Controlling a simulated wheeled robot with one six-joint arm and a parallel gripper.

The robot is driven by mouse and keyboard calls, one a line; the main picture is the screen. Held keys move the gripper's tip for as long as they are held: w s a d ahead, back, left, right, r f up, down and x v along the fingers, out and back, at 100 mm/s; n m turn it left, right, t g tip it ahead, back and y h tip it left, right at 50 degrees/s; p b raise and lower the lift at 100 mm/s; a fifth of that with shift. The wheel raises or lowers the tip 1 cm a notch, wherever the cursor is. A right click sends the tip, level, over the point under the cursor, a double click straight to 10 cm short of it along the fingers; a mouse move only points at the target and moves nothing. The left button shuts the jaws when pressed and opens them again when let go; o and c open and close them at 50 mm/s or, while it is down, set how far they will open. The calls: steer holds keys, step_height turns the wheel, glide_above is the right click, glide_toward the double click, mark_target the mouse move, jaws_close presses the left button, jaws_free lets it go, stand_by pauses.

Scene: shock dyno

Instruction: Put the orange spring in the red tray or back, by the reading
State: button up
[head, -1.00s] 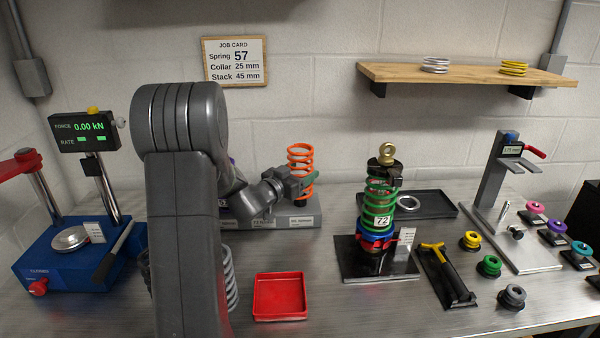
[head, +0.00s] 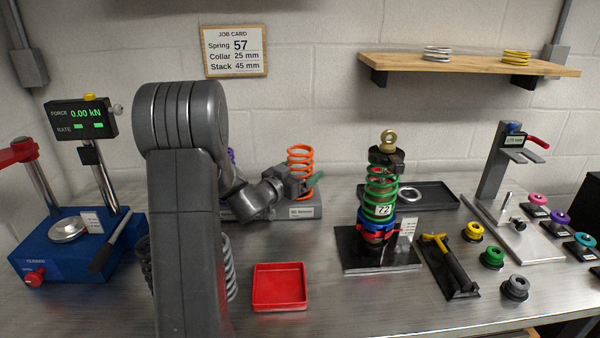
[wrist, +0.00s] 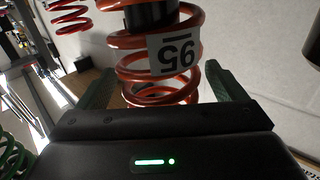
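The orange spring (head: 300,158) stands upright at the right end of the grey stand at the back. In the wrist view the orange spring (wrist: 160,60) has a white label (wrist: 174,56) reading "95" as pictured; its line lies above, so it may be an inverted "56". A dark post shows inside its coils. My gripper (head: 312,184) is at the spring's lower part. Its green fingers (wrist: 160,80) lie on either side of the spring and look open, with narrow gaps. The red tray (head: 280,288) is empty on the bench. The job card (head: 234,50) reads Spring 57.
The shock (head: 380,200) with a green spring labelled 72 stands right of the stand (head: 300,212). A blue press (head: 65,245) is at left, reading 0.00 kN. Grey springs (head: 229,270) stand behind my arm. Several coloured collars (head: 492,256) are at right.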

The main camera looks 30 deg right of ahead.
steer(key=shift+f, duration=0.2)
steer(key=v, duration=0.7)
steer(key=shift+a+b, duration=0.2)
steer(key=shift+b, duration=0.25)
steer(key=shift+r, duration=0.15)
steer(key=p+x, duration=0.1)
steer(key=x, duration=0.5)
steer(key=shift+d, duration=0.15)
steer(key=shift+w+d+r+p, duration=0.2)
steer(key=shift+d+r+p, duration=0.15)
steer(key=shift+d, duration=0.3)
step_height(320, 180, up, 2)
steer(key=shift+a+r+p, duration=0.15)
steer(key=shift+r+p, duration=0.05)
steer(key=shift+p, duration=0.55)
steer(key=shift+r+p, duration=0.6)
steer(key=shift+r, duration=0.05)
